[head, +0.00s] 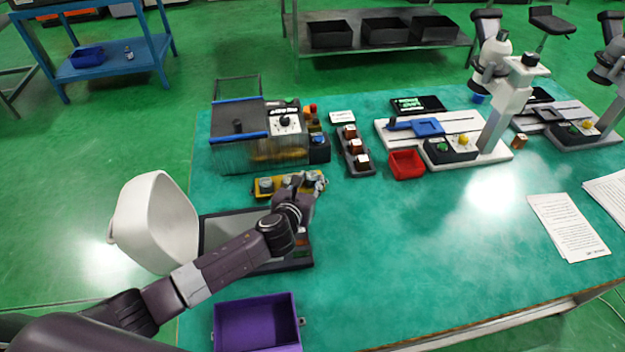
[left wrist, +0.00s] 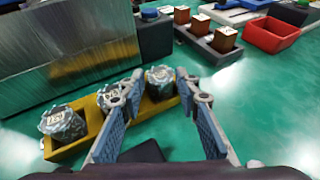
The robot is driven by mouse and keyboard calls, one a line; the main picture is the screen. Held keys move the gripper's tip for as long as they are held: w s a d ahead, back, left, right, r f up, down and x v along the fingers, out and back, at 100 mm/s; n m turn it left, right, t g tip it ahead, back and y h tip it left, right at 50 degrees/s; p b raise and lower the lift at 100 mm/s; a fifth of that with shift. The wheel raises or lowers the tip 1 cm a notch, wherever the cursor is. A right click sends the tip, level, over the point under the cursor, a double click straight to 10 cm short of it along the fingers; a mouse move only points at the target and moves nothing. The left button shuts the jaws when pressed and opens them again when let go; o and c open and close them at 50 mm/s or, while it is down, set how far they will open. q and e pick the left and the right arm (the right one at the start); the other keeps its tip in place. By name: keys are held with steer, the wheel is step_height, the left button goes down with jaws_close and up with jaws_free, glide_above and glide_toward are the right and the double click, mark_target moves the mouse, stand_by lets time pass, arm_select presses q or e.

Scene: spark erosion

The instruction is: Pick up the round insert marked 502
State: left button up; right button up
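A yellow tray (head: 262,195) on the green table holds a row of round grey metal inserts. In the left wrist view the tray (left wrist: 77,146) shows a left insert (left wrist: 62,123), a middle insert (left wrist: 106,93) partly hidden by a finger, and a right insert (left wrist: 160,76). Their tops carry marks too small to read surely, so I cannot tell which is 502. My left gripper (head: 316,182) is over the tray's right end. In the left wrist view my left gripper (left wrist: 165,88) is open, its fingertips apart with the right insert seen between them. My right gripper is not in view.
A clear-walled machine (head: 235,150) stands just behind the tray. A dark rack with brown blocks (head: 354,148) and a red bin (head: 406,164) stand to the right. A purple box (head: 257,325) is at the front. The middle front of the table is free.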

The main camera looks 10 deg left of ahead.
arm_select(q)
steer(key=shift+w+f, duration=0.3)
steer(key=shift+w, duration=0.3)
steer(key=shift+r, duration=0.1)
jaws_close()
